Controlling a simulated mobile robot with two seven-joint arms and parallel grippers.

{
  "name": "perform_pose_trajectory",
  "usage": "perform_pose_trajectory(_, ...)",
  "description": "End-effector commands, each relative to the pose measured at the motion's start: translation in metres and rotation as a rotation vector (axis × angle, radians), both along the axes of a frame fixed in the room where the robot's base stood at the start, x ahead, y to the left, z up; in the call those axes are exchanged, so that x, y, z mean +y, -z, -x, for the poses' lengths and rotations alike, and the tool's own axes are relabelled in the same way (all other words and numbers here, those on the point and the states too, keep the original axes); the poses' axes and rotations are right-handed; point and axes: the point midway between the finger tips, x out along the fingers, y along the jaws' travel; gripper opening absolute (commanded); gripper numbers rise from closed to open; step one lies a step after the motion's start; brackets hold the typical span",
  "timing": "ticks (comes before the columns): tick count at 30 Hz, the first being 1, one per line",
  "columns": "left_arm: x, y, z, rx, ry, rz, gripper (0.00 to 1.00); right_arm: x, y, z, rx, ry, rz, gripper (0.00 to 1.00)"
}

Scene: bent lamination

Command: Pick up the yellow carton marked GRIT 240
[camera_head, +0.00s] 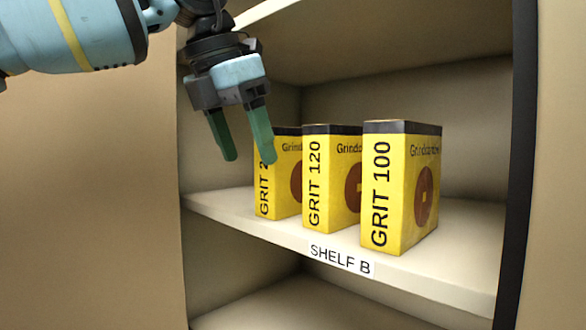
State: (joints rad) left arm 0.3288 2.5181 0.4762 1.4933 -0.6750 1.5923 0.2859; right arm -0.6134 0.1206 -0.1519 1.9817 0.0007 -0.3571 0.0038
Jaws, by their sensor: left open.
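Three yellow cartons with dark tops stand upright in a row on the shelf. The leftmost carton (285,187) reads "GRIT 2" on its spine; the rest of the number is hidden behind a finger of my left gripper. My left gripper (248,160) is open and empty, its green fingers pointing down. It is in front of and above the leftmost carton, with one finger overlapping its upper spine in the picture. I cannot tell whether they touch. My right gripper is not in view.
The GRIT 120 carton (322,190) stands close to the leftmost carton's right, and the GRIT 100 carton (392,195) is farther right. The shelf board (455,245) carries a SHELF B label (340,259). Side panels bound the opening; an upper shelf lies above.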

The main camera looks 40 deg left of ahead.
Motion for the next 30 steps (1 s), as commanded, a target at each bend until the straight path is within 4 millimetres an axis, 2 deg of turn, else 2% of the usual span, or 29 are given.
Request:
perform_pose_trajectory(8, 0.0, 0.0, -0.006, 0.0, 0.0, 0.0, 0.67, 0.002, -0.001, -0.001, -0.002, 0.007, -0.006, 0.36)
perform_pose_trajectory(17, -0.002, 0.0, -0.045, 0.0, 0.0, -0.001, 0.67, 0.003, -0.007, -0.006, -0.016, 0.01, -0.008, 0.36)
perform_pose_trajectory(22, -0.003, 0.023, -0.051, 0.002, 0.001, -0.001, 0.67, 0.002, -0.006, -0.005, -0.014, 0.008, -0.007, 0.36)
perform_pose_trajectory(30, -0.003, 0.028, -0.053, 0.0, 0.0, 0.0, 0.67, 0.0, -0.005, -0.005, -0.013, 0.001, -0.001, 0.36)
